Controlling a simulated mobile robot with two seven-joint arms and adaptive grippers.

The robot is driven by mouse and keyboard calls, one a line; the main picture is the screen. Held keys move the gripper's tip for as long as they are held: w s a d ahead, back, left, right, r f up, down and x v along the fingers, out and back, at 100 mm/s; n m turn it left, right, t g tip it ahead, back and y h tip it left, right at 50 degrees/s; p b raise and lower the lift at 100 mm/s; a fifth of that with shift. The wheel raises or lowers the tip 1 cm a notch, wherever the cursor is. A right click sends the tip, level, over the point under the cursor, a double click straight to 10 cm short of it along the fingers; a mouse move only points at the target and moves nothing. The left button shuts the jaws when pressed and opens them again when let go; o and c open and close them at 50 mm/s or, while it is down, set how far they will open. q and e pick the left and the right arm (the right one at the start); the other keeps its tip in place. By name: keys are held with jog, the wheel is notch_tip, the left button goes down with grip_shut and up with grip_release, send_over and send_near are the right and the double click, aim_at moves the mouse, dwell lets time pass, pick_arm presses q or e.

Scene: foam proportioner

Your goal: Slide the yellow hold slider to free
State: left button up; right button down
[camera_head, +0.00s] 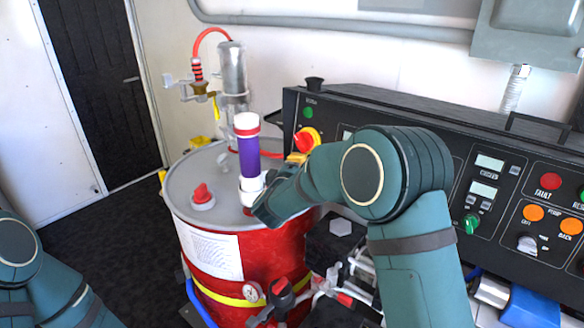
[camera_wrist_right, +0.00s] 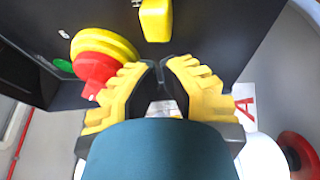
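The yellow slider (camera_wrist_right: 155,20) shows at the top of the right wrist view, on the dark panel face. My right gripper (camera_wrist_right: 163,68) has yellow stepped fingers whose dark tips are together, with nothing seen between them. The tips are just below the slider in the picture and apart from it. In the head view a small yellow patch (camera_head: 297,157) shows beside my right arm; I cannot tell whether it is slider or finger. My right forearm hides the panel around it. My left arm is at the lower left edge, with its gripper out of view.
A red knob on a yellow base (camera_head: 307,139) is close to the right fingers. The dark control panel (camera_head: 400,115) spans the right. A red drum (camera_head: 265,255) with a grey lid stands left of it, bearing a purple cylinder (camera_head: 249,155) and a red cap (camera_head: 202,193).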

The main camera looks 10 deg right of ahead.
jog(key=shift+s+d, duration=0.6)
jog(key=shift+s, duration=0.2)
jog(key=shift+s+d+p, duration=0.65)
jog(key=shift+s+d, duration=0.15)
jog(key=shift+s, duration=0.15)
